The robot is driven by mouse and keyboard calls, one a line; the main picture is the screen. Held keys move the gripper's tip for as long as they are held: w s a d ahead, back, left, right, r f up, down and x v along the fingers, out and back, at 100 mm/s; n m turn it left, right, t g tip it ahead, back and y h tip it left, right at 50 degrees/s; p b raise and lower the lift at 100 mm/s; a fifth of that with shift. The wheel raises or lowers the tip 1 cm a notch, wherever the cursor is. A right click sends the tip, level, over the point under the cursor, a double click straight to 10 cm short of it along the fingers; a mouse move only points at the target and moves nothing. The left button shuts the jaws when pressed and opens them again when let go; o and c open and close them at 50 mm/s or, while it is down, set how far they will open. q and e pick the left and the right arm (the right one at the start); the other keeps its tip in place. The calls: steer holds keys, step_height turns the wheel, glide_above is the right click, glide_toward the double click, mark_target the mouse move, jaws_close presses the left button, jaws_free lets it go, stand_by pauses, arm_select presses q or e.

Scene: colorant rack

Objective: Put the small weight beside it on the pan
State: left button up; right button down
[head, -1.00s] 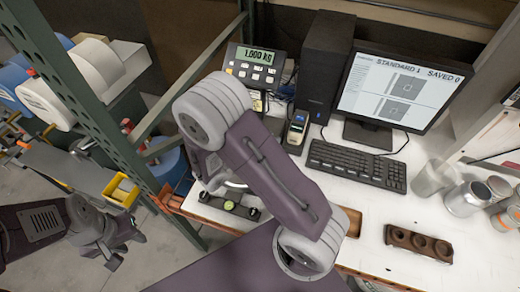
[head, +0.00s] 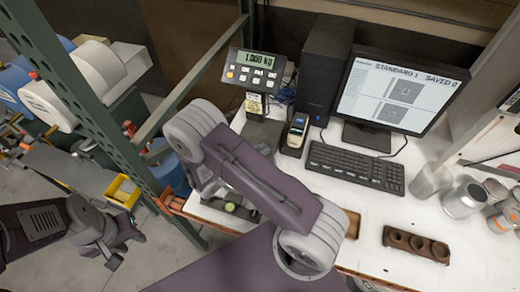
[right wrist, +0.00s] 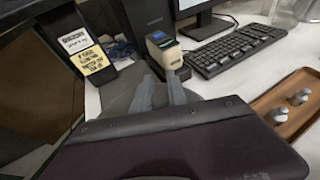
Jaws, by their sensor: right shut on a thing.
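The scale's display (head: 256,68) reads 1.000 KG at the back left of the bench. A grey part of its pan (head: 262,134) shows below it; my right arm hides most of the pan. A green bubble level (head: 230,207) shows at the scale's front. In the right wrist view my right gripper (right wrist: 160,97) points over the grey pan (right wrist: 118,92). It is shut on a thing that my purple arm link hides. Two small weights (right wrist: 299,97) stand in a brown tray (right wrist: 264,103) to the right. My left gripper (head: 114,258) hangs left of the bench, its jaws unclear.
A handheld device (head: 294,137) stands right of the pan, with a keyboard (head: 355,167) and monitor (head: 400,98) beyond. A brown block with holes (head: 416,244) and metal cups (head: 464,198) are at the right. A green rack post (head: 90,90) stands close at the left.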

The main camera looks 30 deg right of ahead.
steer(key=c, duration=1.3)
jaws_free()
